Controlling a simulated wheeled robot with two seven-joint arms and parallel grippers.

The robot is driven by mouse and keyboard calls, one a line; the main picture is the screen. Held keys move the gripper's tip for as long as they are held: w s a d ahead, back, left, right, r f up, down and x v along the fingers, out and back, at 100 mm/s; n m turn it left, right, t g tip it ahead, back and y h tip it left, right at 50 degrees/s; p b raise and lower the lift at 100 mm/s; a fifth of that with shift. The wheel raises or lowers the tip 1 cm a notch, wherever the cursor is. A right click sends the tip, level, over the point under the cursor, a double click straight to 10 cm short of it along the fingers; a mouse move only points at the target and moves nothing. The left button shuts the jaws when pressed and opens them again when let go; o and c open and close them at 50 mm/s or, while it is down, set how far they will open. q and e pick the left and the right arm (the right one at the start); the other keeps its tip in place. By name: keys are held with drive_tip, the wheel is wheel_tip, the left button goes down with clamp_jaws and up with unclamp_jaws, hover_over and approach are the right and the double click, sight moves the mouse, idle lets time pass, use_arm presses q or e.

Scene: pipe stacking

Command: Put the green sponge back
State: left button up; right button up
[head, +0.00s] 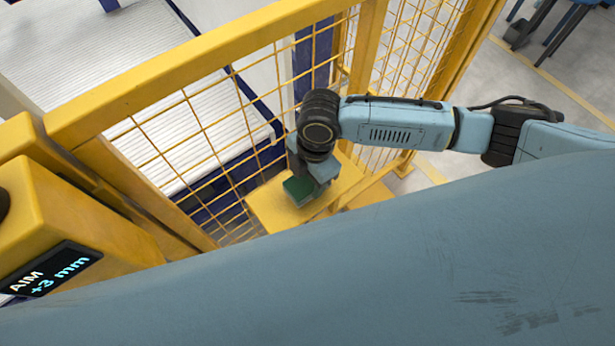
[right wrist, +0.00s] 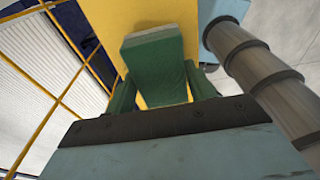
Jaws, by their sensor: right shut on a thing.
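The green sponge (head: 299,190) is at my right gripper (head: 308,184), over a small yellow shelf (head: 265,208) on the near side of the mesh fence. In the right wrist view the sponge (right wrist: 158,70) is a dark green block with a paler end face. It sits between the two green fingers of my right gripper (right wrist: 160,92), which is shut on it. The yellow shelf (right wrist: 188,45) shows behind the sponge. I cannot tell whether the sponge touches the shelf. My left gripper is not in view.
A yellow mesh fence (head: 205,62) runs behind the shelf, with a white slatted conveyor (head: 85,50) beyond it. A yellow post at left carries a display (head: 50,270) reading "AIM +3 mm". A large blue-grey curved surface (head: 400,260) fills the foreground.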

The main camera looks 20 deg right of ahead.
drive_tip(key=shift+w+f, duration=0.15)
drive_tip(key=shift+f, duration=0.55)
drive_tip(key=o, duration=0.9)
drive_tip(key=shift+r, duration=0.15)
drive_tip(key=r, duration=0.4)
drive_tip(key=d+r, duration=0.1)
drive_tip(key=r, duration=0.2)
drive_tip(key=r+p, duration=0.1)
drive_tip(key=r, duration=0.3)
drive_tip(key=shift+w+d+r, duration=0.15)
drive_tip(key=shift+w+r, duration=0.1)
drive_tip(key=shift+r, duration=0.1)
